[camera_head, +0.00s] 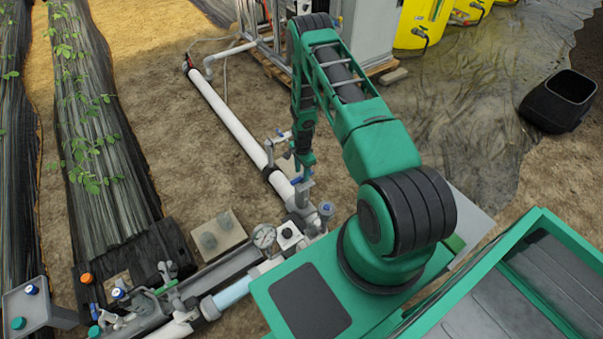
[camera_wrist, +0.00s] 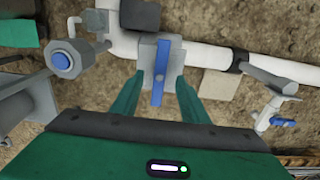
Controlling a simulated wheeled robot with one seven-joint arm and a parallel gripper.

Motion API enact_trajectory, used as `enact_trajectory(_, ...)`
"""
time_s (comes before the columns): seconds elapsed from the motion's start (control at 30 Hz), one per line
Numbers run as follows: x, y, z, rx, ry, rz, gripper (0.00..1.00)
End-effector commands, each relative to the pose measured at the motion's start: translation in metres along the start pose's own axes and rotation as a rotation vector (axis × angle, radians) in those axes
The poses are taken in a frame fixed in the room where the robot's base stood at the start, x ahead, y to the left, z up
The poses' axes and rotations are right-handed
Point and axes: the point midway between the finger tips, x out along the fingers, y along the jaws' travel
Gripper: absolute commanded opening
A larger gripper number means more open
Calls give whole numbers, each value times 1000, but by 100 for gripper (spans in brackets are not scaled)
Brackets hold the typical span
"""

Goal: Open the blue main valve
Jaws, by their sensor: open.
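The blue main valve handle (camera_wrist: 161,72) is a flat blue bar on a grey valve body (camera_wrist: 148,50) set in the white pipe. In the wrist view it points down the picture, across the pipe, between my two green fingers. My gripper (camera_wrist: 161,80) is open, with one finger on each side of the handle and a visible gap on both sides. In the head view my gripper (camera_head: 303,170) hangs over the pipe near the handle, which shows there only as a small blue spot (camera_head: 297,181).
A grey fitting with a blue cap (camera_wrist: 62,61) stands left of the valve. A smaller tap with a blue handle (camera_wrist: 283,122) is at the right. In the head view, a pressure gauge (camera_head: 263,236) and a long white pipe (camera_head: 228,118) lie nearby.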

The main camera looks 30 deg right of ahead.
Motion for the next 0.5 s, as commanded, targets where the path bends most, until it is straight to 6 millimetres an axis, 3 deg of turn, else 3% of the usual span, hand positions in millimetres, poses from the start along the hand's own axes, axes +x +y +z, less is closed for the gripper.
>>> enact_trajectory(0.5,7,1,0,-7,-1,1,41)
